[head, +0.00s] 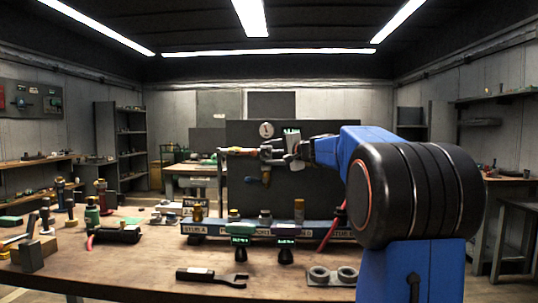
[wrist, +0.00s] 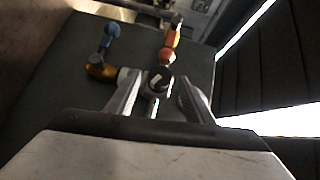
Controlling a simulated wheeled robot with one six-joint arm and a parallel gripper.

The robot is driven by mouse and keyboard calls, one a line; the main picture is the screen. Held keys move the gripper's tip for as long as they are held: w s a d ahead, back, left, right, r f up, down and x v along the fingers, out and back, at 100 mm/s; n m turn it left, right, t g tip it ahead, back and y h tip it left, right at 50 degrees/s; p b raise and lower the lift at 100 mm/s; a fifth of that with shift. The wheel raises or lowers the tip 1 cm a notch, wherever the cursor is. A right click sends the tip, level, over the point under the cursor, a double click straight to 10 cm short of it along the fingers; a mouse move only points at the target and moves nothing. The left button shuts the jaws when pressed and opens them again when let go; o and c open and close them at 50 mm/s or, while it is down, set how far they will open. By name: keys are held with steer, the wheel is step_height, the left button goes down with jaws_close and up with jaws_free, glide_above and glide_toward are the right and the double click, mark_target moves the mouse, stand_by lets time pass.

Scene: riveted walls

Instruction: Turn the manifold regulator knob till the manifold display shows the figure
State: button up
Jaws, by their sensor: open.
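My gripper (head: 272,152) is open at the pipework in front of the dark upright panel (head: 322,188). In the wrist view its two fingers (wrist: 158,97) stand on either side of a small dark round part (wrist: 158,86) with a pale patch. This may be the regulator knob, but I cannot tell for sure, nor whether a finger touches it. A round white gauge (head: 266,130) sits just above the gripper in the head view. I cannot make out a figure on any manifold display.
Near the gripper are a blue handle (wrist: 112,31), a brass fitting (wrist: 101,70) and an orange-red part (wrist: 171,40).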

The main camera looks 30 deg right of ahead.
steer(key=v, duration=1.6)
steer(key=shift+s+f, duration=0.1)
